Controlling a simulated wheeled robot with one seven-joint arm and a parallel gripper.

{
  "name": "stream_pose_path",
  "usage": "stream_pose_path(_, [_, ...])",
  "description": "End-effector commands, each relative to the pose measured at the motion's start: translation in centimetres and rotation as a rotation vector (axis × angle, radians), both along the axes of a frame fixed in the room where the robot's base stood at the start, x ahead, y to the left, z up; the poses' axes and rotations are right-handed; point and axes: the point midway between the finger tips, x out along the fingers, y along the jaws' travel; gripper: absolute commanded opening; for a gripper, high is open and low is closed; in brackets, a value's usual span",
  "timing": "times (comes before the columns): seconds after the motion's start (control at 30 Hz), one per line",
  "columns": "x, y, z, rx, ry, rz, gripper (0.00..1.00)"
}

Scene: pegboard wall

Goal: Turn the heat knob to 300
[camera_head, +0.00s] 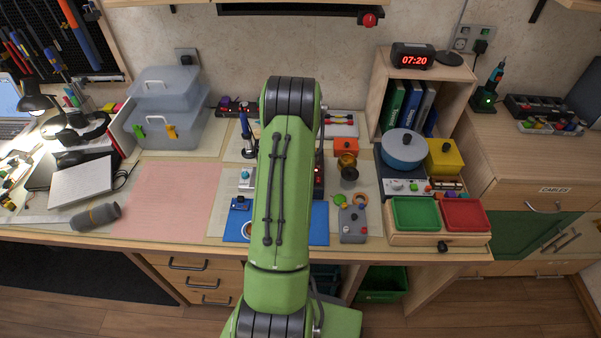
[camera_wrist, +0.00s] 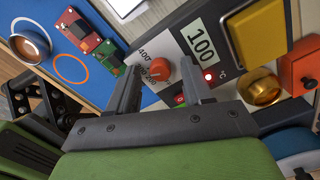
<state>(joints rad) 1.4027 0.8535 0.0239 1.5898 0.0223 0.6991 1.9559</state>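The orange-red heat knob (camera_wrist: 160,69) sits on a dark and grey control panel (camera_wrist: 178,48) in the wrist view. The panel's display (camera_wrist: 202,42) reads 100, with a °C mark beside it. My gripper (camera_wrist: 158,67) is open, one finger on each side of the knob, with visible gaps. I cannot tell how far the tips are above the panel. In the head view my green arm hides the knob and my gripper.
A red lit button (camera_wrist: 208,77) and a red-and-green switch (camera_wrist: 181,99) lie close to the right finger. A brass cup (camera_wrist: 260,88), an orange block (camera_wrist: 298,68) and a yellow pad (camera_wrist: 258,32) are to the right. Small circuit boards (camera_wrist: 80,30) lie on a blue mat to the left.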

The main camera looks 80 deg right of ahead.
Motion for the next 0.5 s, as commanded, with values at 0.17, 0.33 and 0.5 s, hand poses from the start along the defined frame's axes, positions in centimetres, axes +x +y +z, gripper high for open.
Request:
stream_pose_path(0.17, [0.0,0.0,0.0,-0.001,0.0,0.0,0.5])
stream_pose_path(0.33, [0.0,-0.1,1.1,-0.004,0.0,-0.001,0.5])
stream_pose_path(0.5, [0.0,-0.2,5.4,-0.007,-0.001,0.0,0.5])
